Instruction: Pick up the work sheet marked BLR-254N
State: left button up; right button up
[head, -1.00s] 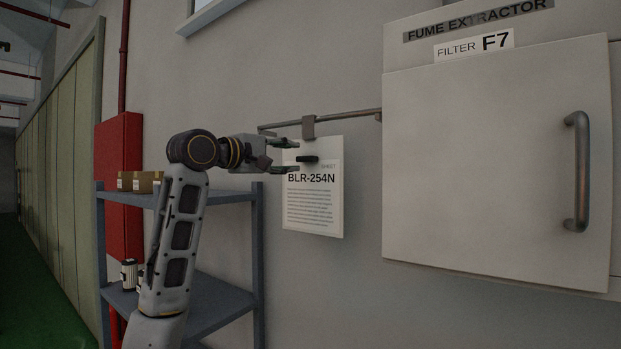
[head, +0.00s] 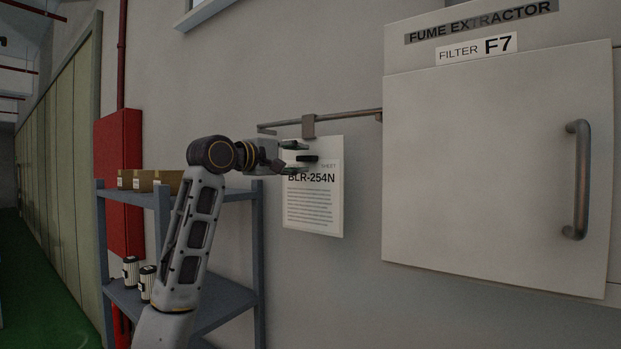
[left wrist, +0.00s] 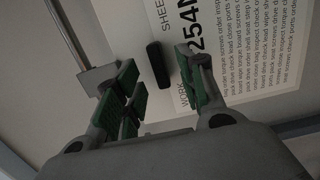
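The white work sheet marked BLR-254N (head: 313,210) hangs from a bracket on a thin rail against the wall. A small black tab (head: 308,159) sticks out near its top. My left gripper (head: 296,156) is at the sheet's upper left, its fingers pointing at the tab and covering part of the print. In the left wrist view the green-padded fingers of my left gripper (left wrist: 160,82) are apart, with the black tab (left wrist: 158,65) between their tips and nothing clamped. The sheet (left wrist: 235,50) fills the area beyond. My right gripper is not in view.
The rail (head: 345,115) runs left from the fume extractor cabinet (head: 495,170), which has a vertical handle. A grey shelf (head: 230,300) with small boxes (head: 150,181) and canisters stands behind my left arm. Wall below the sheet is clear.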

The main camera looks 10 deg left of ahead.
pick_arm(q)
jog(key=shift+p+x, duration=0.45)
jog(key=shift+x, duration=0.95)
grip_shut()
